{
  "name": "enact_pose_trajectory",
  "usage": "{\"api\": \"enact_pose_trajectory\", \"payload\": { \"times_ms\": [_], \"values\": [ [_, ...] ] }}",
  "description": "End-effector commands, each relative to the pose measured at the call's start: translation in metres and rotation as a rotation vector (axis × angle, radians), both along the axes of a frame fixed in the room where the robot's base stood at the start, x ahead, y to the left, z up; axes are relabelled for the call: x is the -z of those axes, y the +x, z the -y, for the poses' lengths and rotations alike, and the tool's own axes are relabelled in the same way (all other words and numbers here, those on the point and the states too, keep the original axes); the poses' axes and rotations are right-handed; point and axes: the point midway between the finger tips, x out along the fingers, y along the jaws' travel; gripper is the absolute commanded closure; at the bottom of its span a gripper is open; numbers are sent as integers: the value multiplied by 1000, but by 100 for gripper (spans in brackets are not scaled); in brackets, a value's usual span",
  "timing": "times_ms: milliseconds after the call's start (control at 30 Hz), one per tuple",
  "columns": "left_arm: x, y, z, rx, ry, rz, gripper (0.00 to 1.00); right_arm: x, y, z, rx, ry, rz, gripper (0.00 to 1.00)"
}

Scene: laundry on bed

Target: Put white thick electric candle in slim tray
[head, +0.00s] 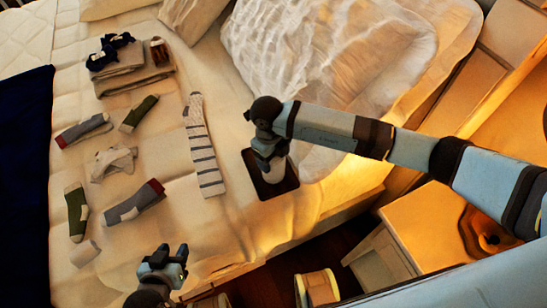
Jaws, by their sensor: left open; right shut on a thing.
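The slim tray (290,183) is a dark, thin rectangle on the bed near its front edge. The white thick electric candle (275,172) is upright over the middle of the tray. My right gripper (268,148) is shut on its upper part from above and hides the top. I cannot tell whether the candle's base touches the tray. My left gripper (166,257) is open and empty at the lower left, above the bed's front edge, well away from the tray.
A striped sock (203,150) lies just left of the tray. Several socks, including a green one (77,212), and folded cloth (135,78) lie further left. A white pillow (325,45) is behind my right arm. A wooden nightstand (425,225) stands at the lower right.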

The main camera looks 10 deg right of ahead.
Motion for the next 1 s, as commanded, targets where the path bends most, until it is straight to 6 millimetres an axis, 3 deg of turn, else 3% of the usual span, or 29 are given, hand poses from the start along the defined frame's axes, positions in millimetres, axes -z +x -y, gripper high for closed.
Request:
{"api": "enact_pose_trajectory", "payload": {
  "times_ms": [100, 433, 467, 567, 833, 1000],
  "values": [
    [0, 0, 0, -1, -1, -1, 57, 12, 0, -1, 1, 0, 1, 56],
    [3, 0, -2, 3, 4, -1, 57, 16, 0, 0, 0, 1, 1, 56],
    [3, 0, -2, 4, 5, -1, 57, 16, 0, 0, 0, 1, 1, 26],
    [3, -1, -4, 6, 9, -3, 57, 15, 0, 0, 0, 1, 1, 3],
    [2, -1, -4, 8, 11, -2, 57, 14, 0, 0, 0, 1, 1, 3],
    [-1, 0, -3, 6, 8, 3, 57, 0, 2, -1, 0, 2, 2, 3]
  ]
}}
